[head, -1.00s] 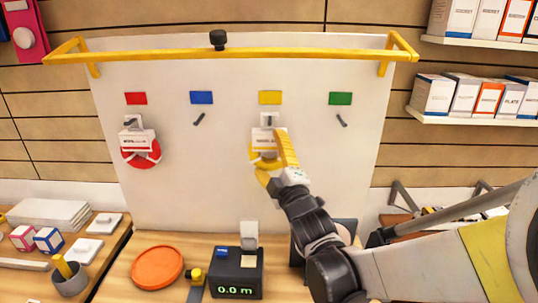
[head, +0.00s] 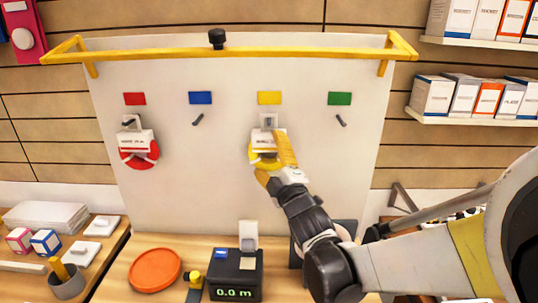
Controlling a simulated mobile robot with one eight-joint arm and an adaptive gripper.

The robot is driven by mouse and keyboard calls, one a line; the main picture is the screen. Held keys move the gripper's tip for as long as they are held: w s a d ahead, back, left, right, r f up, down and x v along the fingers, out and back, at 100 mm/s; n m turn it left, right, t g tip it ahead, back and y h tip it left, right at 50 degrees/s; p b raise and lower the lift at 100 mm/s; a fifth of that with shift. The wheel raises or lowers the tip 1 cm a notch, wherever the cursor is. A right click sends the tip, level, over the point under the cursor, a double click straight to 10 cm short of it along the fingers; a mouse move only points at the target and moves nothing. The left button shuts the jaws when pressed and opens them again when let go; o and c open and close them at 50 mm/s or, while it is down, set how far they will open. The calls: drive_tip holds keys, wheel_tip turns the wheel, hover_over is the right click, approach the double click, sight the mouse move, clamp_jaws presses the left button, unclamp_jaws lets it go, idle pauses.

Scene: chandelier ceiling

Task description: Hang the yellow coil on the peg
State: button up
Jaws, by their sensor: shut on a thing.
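The yellow coil (head: 257,158) with its white label card (head: 262,141) is at the white board, below the yellow marker (head: 269,98). My gripper (head: 279,158) is shut on the coil at its right side. The peg under the yellow marker is mostly hidden behind the card's top tab (head: 268,121). I cannot tell whether the peg passes through the tab's hole.
A red coil (head: 140,160) hangs under the red marker. The blue-marked peg (head: 198,119) and green-marked peg (head: 341,120) are bare. A yellow rail (head: 300,52) crosses above. An orange disc (head: 154,270) and a black meter (head: 236,275) stand below.

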drive_tip(key=o, duration=1.2)
drive_tip(key=shift+c, duration=0.2)
drive_tip(key=v, duration=1.2)
drive_tip(key=s+d+f+m+g+h, duration=0.3)
drive_tip(key=d+m, duration=0.3)
drive_tip(key=s+d+f+m+g+h, duration=0.25)
drive_tip(key=d+f+m, duration=0.2)
drive_tip(key=d, duration=0.25)
drive_tip(key=s+f+m+g, duration=0.2)
drive_tip(key=s+m+g, duration=0.1)
drive_tip(key=s, duration=0.3)
drive_tip(key=s+d+f+m+g, duration=0.1)
drive_tip(key=s+f+m+g, duration=0.1)
drive_tip(key=s, duration=0.5)
drive_tip(key=shift+d+f+m+g, duration=0.2)
drive_tip(key=shift+f+m+g, duration=0.3)
drive_tip(key=shift+m, duration=0.45)
drive_tip(key=shift+s+r+h, duration=0.1)
drive_tip(key=shift+h, duration=0.15)
